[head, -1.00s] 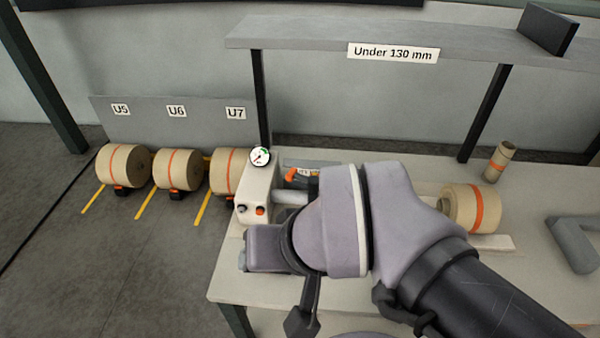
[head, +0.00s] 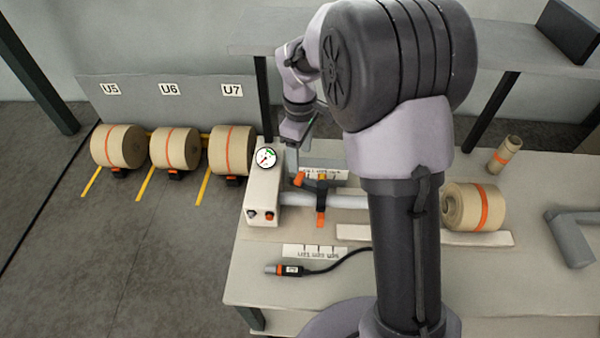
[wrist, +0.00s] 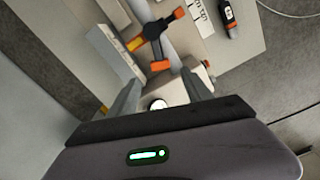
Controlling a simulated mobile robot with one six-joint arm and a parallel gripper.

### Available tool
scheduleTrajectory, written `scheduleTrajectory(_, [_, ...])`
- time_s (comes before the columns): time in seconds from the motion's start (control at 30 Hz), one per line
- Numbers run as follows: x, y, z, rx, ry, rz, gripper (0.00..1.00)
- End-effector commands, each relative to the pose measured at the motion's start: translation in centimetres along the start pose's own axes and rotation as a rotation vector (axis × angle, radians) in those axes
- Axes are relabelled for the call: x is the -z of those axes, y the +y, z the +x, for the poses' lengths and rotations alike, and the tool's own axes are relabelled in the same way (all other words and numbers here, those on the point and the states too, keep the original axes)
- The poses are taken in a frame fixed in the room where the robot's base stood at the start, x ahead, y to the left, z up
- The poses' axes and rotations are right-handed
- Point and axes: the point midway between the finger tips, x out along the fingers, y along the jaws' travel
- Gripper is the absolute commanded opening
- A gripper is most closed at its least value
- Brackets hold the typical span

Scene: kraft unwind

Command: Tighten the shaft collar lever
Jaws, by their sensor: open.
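A black shaft collar (head: 321,196) sits around the pale horizontal shaft (head: 348,202). Its lever has an orange tip (head: 300,179) that points toward the control box on the left. Another orange piece (head: 320,219) hangs on the near side of the collar. In the wrist view the collar (wrist: 155,30) is at top centre, and the orange lever tip (wrist: 160,66) lies beyond the fingers. My gripper (head: 298,152) is open and empty, above and behind the lever, apart from it. In the wrist view my gripper's fingers (wrist: 163,90) stand either side of the gauge.
The control box (head: 262,197) with a round gauge (head: 266,158) stands left of the collar. A corded handheld tool (head: 290,269) lies in front. A kraft roll (head: 473,208) and a small upright core (head: 504,154) are at right. A shelf (head: 490,50) spans behind.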

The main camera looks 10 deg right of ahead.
Motion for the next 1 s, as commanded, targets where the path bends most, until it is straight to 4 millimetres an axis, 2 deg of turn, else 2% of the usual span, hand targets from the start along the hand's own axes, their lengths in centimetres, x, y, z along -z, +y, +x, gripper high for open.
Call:
scheduleTrajectory(0.03, [-0.1, -0.1, 2.0, 0.003, -0.003, 0.000, 0.58])
scheduleTrajectory(0.1, [-0.1, -0.1, 3.8, 0.002, -0.002, 0.001, 0.58])
scheduleTrajectory(0.3, [0.0, 0.0, 7.3, 0.001, -0.001, 0.001, 0.58])
scheduleTrajectory(0.43, [0.0, 0.0, 7.9, -0.001, 0.000, 0.002, 0.58])
scheduleTrajectory(0.67, [0.0, 0.0, 7.9, -0.001, 0.001, 0.002, 0.58])
scheduleTrajectory(0.93, [0.0, 0.0, 7.9, -0.001, 0.001, 0.002, 0.05])
scheduleTrajectory(0.97, [0.0, 0.0, 7.9, -0.001, 0.001, 0.002, 0.00])
scheduleTrajectory(1.0, [0.0, 0.0, 7.9, -0.001, 0.001, 0.002, 0.00])
